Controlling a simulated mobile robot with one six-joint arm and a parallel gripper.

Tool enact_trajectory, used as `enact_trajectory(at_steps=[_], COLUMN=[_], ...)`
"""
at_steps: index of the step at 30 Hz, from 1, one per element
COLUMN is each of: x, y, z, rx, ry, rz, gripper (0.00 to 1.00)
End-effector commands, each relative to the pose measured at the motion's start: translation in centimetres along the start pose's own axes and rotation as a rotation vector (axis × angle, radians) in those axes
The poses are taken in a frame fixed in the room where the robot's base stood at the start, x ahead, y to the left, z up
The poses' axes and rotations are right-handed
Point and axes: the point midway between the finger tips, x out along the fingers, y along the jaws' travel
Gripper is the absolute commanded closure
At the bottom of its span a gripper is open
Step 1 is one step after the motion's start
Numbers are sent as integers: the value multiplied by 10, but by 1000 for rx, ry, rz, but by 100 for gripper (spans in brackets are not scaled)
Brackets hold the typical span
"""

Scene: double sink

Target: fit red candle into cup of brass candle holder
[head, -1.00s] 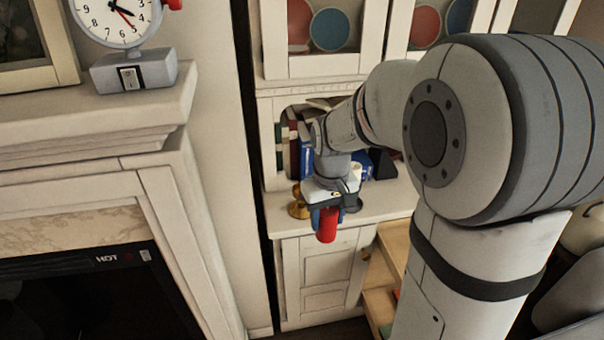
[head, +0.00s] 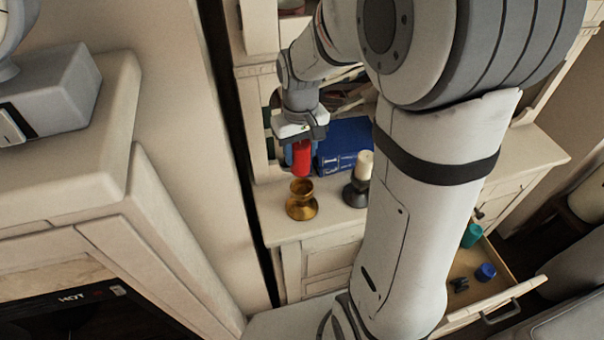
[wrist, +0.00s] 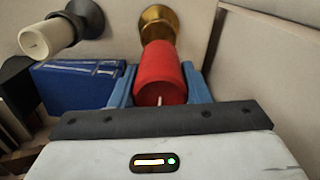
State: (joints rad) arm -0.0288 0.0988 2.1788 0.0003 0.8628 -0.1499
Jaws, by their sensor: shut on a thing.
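My gripper (head: 300,155) is shut on the red candle (head: 302,160), which hangs upright between the blue fingers. The candle also shows in the wrist view (wrist: 161,72), with its wick end toward the camera. The brass candle holder (head: 301,200) stands upright on the cabinet top near its left end, and its cup looks empty. In the head view the candle's lower end is just above the cup, with a small gap in the picture. In the wrist view the brass holder (wrist: 158,20) is beyond the candle's far end, which hides part of it.
A dark holder with a cream candle (head: 364,165) stands right of the brass one. A blue book (head: 345,142) lies behind. The wall is close on the left. An open drawer (head: 468,282) with small items is at the lower right.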

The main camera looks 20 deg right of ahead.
Motion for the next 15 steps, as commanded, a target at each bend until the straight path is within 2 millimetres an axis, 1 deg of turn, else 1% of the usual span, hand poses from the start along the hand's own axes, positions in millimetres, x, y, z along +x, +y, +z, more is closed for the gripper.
enact_trajectory(at_steps=[1, 4, 6, 11, 15], x=[11, 30, 39, 54, 74], y=[1, 3, 4, 6, 6], z=[2, 2, 2, 2, 2], rx=[4, 9, 12, 16, 17], ry=[-7, -6, -5, -5, -5], rz=[-1, -1, -1, -1, -1], gripper=[83, 83, 83, 83, 83])
